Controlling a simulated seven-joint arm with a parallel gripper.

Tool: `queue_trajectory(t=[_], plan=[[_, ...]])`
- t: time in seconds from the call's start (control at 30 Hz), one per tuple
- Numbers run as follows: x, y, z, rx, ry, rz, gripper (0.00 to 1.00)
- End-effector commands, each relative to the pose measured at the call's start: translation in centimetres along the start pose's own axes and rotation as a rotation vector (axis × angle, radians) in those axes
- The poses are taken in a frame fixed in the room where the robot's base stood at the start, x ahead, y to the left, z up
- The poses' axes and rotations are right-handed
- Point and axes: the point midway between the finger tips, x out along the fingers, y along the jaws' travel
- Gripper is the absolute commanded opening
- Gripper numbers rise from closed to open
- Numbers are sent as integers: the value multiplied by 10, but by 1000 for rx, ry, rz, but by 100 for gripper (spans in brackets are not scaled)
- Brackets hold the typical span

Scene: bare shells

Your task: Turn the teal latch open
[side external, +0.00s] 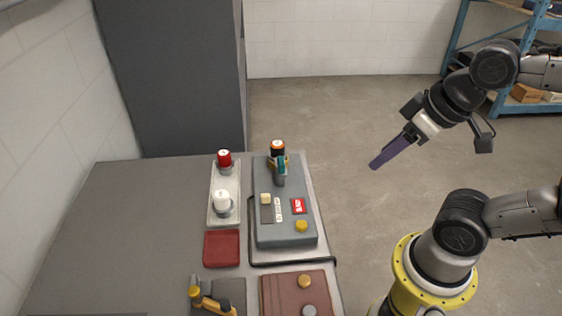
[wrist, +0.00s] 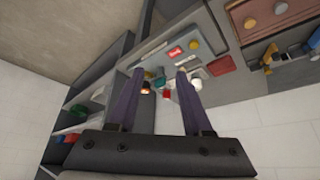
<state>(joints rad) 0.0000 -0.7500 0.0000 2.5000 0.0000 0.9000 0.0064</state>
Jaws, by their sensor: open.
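The teal latch (side external: 281,171) is a small upright lever at the far end of a grey-blue box (side external: 285,236) on the table. An orange-and-black cylinder (side external: 278,147) stands right behind it. My gripper (side external: 376,165) is in the air to the right of the box, well apart from the latch, with its purple fingers pointing down and left. In the wrist view the two fingers (wrist: 160,72) are spread with nothing held between them. A small teal patch, likely the latch (wrist: 159,82), shows beyond the gap between the fingers. The latch's exact angle is hard to tell.
The box also carries a yellow knob (side external: 301,226), a cream knob (side external: 265,198) and a red label (side external: 298,206). Left of it stand a red-topped post (side external: 224,158), a white knob (side external: 222,200) and a red tray (side external: 221,248). A yellow-handled lever (side external: 212,303) is nearer. The table's left is clear.

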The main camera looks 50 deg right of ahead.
Motion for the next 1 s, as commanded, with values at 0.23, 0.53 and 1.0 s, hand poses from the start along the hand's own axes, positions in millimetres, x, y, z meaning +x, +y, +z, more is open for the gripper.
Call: queue_trajectory(t=[0.23,0.53,1.0], plan=[[-16,0,-11,187,-12,1,50],[-31,-2,-85,495,-123,29,50],[53,-11,-206,773,-376,155,50]])
